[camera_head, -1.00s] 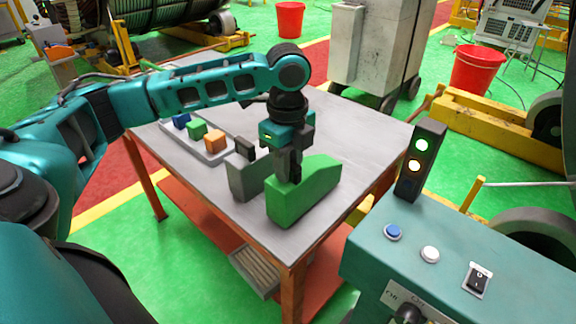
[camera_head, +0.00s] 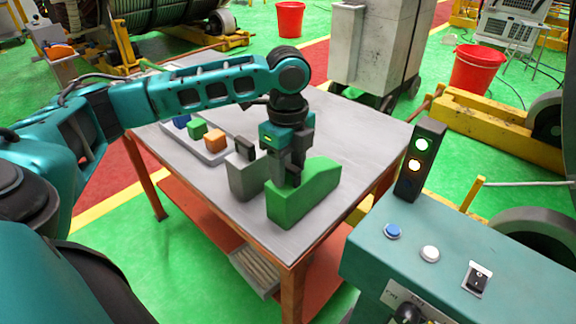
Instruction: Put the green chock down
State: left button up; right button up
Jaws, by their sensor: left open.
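The green chock (camera_head: 304,196) is a wedge-shaped block that rests on the grey table top (camera_head: 345,130), near its front right corner. My left gripper (camera_head: 287,178) points down at the chock's left end, its jaws open. One finger shows in front of or beside the chock's upper left edge; whether it touches cannot be told. My right gripper is not in view.
A grey block (camera_head: 243,178) stands just left of the chock. A tray (camera_head: 220,156) with small blue, green and orange blocks lies further back left. A teal console (camera_head: 450,235) with a signal light (camera_head: 421,160) stands at the right. The table is clear behind the chock.

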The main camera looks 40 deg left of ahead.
pick_arm(q)
notch_tip(320, 180, up, 12)
dwell(0.4)
jog(key=shift+f, duration=0.15)
